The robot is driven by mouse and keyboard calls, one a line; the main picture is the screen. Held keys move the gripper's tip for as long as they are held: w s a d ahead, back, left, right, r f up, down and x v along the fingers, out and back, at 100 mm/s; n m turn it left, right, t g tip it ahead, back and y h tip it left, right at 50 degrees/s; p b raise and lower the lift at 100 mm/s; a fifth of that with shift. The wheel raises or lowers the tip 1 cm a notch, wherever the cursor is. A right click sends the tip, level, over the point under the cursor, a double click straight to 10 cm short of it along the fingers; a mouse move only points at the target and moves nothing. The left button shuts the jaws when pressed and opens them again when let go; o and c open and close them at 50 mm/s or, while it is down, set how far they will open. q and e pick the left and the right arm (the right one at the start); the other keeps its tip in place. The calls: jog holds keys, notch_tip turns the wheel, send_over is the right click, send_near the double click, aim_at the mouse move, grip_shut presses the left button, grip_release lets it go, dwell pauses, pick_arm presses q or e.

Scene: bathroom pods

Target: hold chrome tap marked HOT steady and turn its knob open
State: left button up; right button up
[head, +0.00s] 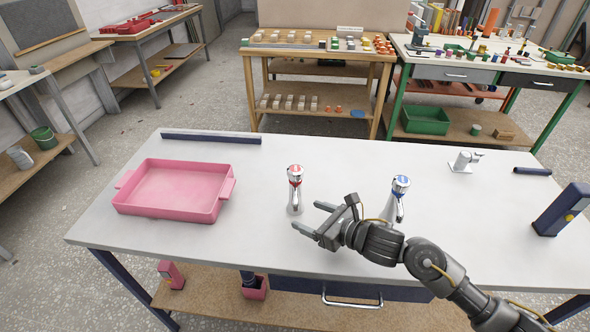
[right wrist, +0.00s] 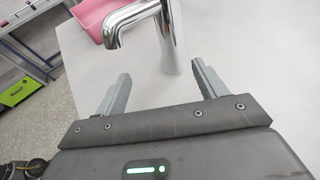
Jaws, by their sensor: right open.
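A chrome tap with a red-marked knob (head: 295,175) stands upright on the white table, left of my right gripper; I take it as the HOT one, though its lettering is too small to read. My right gripper (head: 309,217) is open and empty, low beside this tap. In the right wrist view a chrome tap's spout and body (right wrist: 172,40) show just beyond and between the open fingers (right wrist: 160,85); its knob is out of that view. A second chrome tap with a blue-marked knob (head: 400,186) stands to the right, partly behind my right arm. My left gripper is not in view.
A pink tray (head: 150,208) lies on the left of the white table (head: 255,240). A dark blue bar (head: 212,138) lies at the back edge. A small white-and-chrome fixture (head: 463,162) and a dark blue upright box (head: 562,210) stand on the right. The table between tray and red-marked tap is clear.

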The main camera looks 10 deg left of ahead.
aim_at(299, 219)
jog(key=b+x, duration=0.2)
jog(key=x, duration=0.1)
jog(key=shift+w+a+f+b, duration=0.1)
jog(key=shift+a+f+b, duration=0.1)
jog(key=shift+f+b, duration=0.1)
jog(key=shift+w+a, duration=0.2)
jog(key=shift+w+a+b, duration=0.1)
jog(key=shift+a+b, duration=0.1)
jog(key=shift+b, duration=0.15)
jog(key=shift+a, duration=0.15)
jog(key=c, duration=0.8)
grip_shut()
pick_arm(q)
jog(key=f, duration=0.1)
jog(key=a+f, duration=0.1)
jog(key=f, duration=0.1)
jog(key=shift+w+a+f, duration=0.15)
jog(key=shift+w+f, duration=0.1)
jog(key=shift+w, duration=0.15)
pick_arm(e)
jog(key=o, duration=0.8)
grip_release()
jog(key=shift+c, duration=0.2)
